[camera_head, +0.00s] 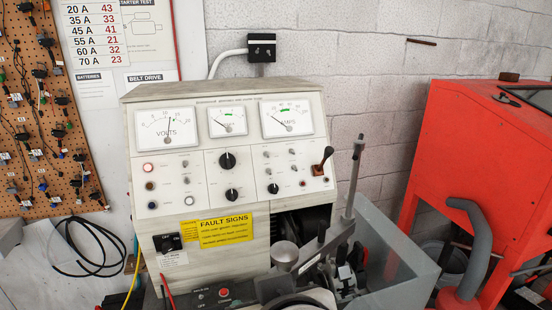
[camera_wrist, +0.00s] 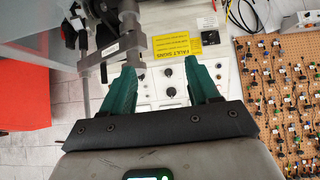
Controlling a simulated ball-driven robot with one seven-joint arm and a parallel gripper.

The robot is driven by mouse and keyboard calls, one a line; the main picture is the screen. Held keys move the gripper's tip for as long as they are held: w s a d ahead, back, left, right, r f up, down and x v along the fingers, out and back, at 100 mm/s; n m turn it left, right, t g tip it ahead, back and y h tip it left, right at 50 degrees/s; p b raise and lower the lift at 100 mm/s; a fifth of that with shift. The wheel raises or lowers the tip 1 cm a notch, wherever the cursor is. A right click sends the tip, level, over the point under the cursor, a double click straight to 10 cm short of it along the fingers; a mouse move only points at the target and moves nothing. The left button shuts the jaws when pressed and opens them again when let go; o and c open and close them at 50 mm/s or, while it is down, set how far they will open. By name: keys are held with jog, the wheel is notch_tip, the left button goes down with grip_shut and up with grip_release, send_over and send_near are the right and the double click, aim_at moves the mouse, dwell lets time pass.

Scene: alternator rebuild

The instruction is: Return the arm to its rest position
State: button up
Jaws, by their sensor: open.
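My gripper (camera_wrist: 161,78) shows in the wrist view with its two green fingers apart and nothing between them. The wrist view is turned over, so the test bench's white panel (camera_wrist: 150,88) lies behind and between the fingers. I cannot tell the exact gap between the fingertips and the panel. My arm and gripper do not show clearly in the head view. There the test bench (camera_head: 230,175) stands in the middle, with round-needle meters, knobs and a yellow fault sign (camera_head: 226,231) on its front.
A grey metal clamp arm (camera_head: 335,240) rises at the bench's right front; in the wrist view it (camera_wrist: 128,40) is close beside the left finger. A red cabinet (camera_head: 470,150) stands to the right. A pegboard of connectors (camera_head: 45,110) and a black cable (camera_head: 90,245) are at left.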

jog(key=d+f+m+g+h, duration=0.15)
jog(key=d+f+h, duration=0.25)
jog(key=d+f, duration=1.55)
jog(key=s+d+f+m+g+b, duration=0.1)
jog(key=s+d+f+g+b, duration=0.1)
jog(key=s+f, duration=0.7)
jog(key=s+d+f+m+g+y+b, duration=0.1)
jog(key=s+d+f+g+b, duration=0.2)
jog(key=s+d+f, duration=0.3)
jog(key=s+f+g, duration=0.1)
jog(key=s+f, duration=0.3)
jog(key=f, duration=0.2)
jog(key=shift+s+d+f+m, duration=0.15)
jog(key=shift+d+f+m, duration=0.15)
jog(key=shift+d+m, duration=0.1)
